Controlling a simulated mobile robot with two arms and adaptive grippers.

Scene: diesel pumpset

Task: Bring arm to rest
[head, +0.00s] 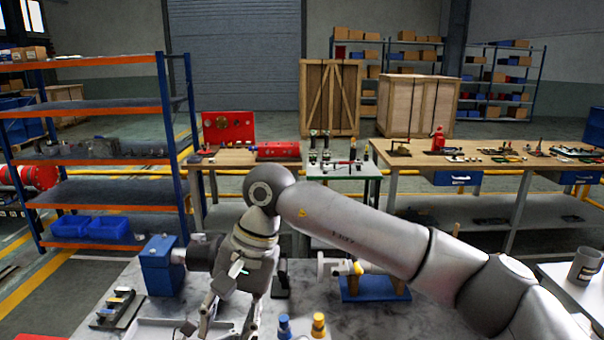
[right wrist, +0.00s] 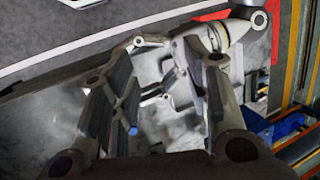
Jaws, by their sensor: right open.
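My right arm (head: 370,235) crosses the head view from the lower right, and its wrist bends down over the grey worktable (head: 110,275). My right gripper (head: 228,322) points down near the table's front, partly cut off by the frame edge. In the right wrist view my right gripper (right wrist: 160,80) has its two fingers spread apart, with nothing held between them. Beyond and between them shows a grey jointed part with a yellowish ring (right wrist: 222,35), apparently my left wrist and gripper. Its jaw state is unclear. My left arm is not clearly seen in the head view.
A blue block with a grey cylinder (head: 161,265) stands left of my wrist. A blue stand (head: 376,289) is under the arm. Blue and yellow small parts (head: 318,325) stand at the front. A grey mug (head: 585,266) is at right. Shelves (head: 90,105) and workbenches (head: 480,165) stand behind.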

